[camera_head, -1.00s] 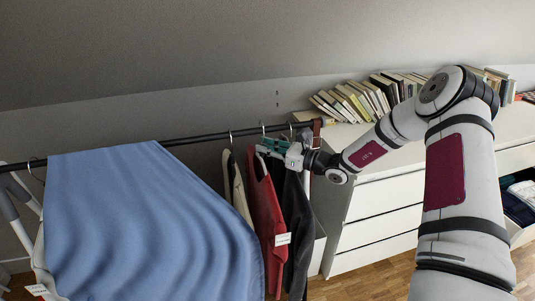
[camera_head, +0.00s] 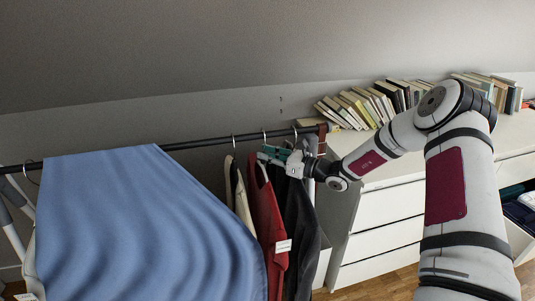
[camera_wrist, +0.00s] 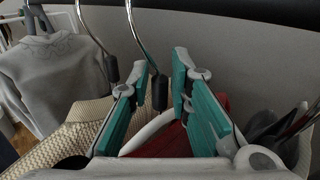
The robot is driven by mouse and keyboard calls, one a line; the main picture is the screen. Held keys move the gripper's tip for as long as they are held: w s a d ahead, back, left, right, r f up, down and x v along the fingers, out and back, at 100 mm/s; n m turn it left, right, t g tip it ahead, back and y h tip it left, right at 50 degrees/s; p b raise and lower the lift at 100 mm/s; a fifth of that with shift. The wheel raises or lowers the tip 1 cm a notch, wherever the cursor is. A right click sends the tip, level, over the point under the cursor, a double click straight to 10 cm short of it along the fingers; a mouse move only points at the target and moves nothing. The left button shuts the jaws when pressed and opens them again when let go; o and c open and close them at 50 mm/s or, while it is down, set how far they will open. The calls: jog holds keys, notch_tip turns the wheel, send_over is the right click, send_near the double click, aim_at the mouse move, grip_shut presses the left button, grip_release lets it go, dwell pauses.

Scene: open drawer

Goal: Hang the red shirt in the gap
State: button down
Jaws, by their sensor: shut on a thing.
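The red shirt (camera_head: 264,205) hangs from a white hanger among other clothes on the black rod (camera_head: 190,144). My gripper (camera_head: 272,154) is just below the rod at the top of this hanger. In the wrist view, the teal fingers (camera_wrist: 158,105) are shut around the black base of the hook (camera_wrist: 160,92), with the white hanger and a bit of red cloth below. The hook's top is at the rod; whether it rests on it is unclear. A cream garment (camera_head: 242,195) hangs close on its left and a dark garment (camera_head: 300,230) close on its right.
A large blue cloth (camera_head: 145,230) drapes over the left part of the rod. A brown strap (camera_head: 322,138) is at the rod's right end. A white dresser (camera_head: 380,210) with books (camera_head: 365,105) stands to the right. A grey garment (camera_wrist: 55,75) hangs further off in the wrist view.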

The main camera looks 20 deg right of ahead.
jog(key=c, duration=1.4)
grip_release()
